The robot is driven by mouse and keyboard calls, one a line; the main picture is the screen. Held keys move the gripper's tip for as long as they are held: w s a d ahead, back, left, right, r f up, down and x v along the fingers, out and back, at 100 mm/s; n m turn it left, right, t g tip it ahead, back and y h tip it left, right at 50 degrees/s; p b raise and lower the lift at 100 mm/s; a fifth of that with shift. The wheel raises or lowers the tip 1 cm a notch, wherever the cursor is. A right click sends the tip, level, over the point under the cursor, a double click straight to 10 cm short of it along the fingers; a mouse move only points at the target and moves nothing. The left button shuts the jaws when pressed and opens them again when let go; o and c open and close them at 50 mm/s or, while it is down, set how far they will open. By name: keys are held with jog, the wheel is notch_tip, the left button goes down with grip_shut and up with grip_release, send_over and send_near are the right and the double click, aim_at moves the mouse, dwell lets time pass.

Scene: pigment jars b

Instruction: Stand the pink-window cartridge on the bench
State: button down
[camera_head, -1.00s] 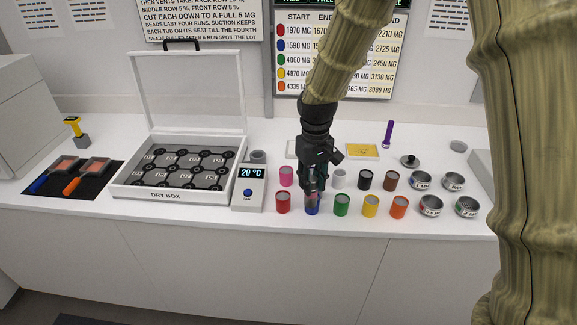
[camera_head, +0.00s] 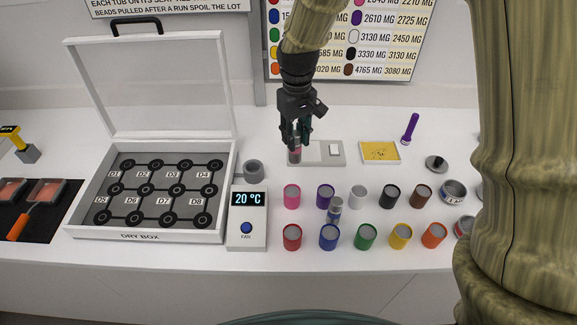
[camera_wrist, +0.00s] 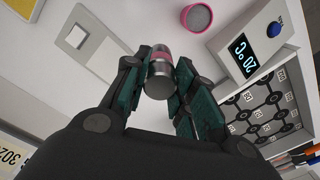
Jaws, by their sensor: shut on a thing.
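My gripper (camera_head: 296,140) is shut on a small cylindrical cartridge (camera_head: 295,156) with a pink window, at the back of the bench by the left end of a grey plate device (camera_head: 323,153). In the wrist view the cartridge (camera_wrist: 160,78) shows a silver metal end and a pink band between the teal fingers of my gripper (camera_wrist: 160,92). The fingers hide part of it. I cannot tell whether its lower end touches anything. A second silver cartridge (camera_head: 335,208) with a bluish part stands among the jars. The white bench (camera_head: 210,262) lies below.
Two rows of coloured jars, including pink (camera_head: 292,196) and red (camera_head: 292,237), stand in front. The thermometer box (camera_head: 247,216), a grey cup (camera_head: 253,171) and the open dry box (camera_head: 80,224) are to the left. A yellow card tray (camera_head: 380,152) lies right. Bench behind the jars is partly free.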

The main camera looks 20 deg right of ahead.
aim_at(297, 160)
jog(key=shift+f, duration=0.25)
jog(key=shift+s+f+p, duration=0.8)
jog(key=shift+s+f, duration=0.45)
jog(key=shift+s, duration=0.25)
jog(key=w+f, duration=0.2)
jog(key=f, duration=0.1)
jog(key=shift+w, duration=0.3)
jog(key=shift+f+p, duration=0.35)
jog(key=shift+p, duration=0.15)
jog(key=shift+s+f+p, duration=0.3)
jog(key=shift+s+f, duration=0.25)
jog(key=shift+s, duration=0.05)
jog(key=shift+f, duration=0.25)
jog(key=shift+w+f, duration=0.35)
jog(key=shift+f, duration=0.25)
jog(key=shift+s+r, duration=0.15)
jog(key=shift+s, duration=0.1)
jog(key=c, duration=1.2)
grip_release()
jog(key=shift+w+f, duration=0.15)
jog(key=shift+f, duration=0.05)
jog(key=shift+o, duration=0.2)
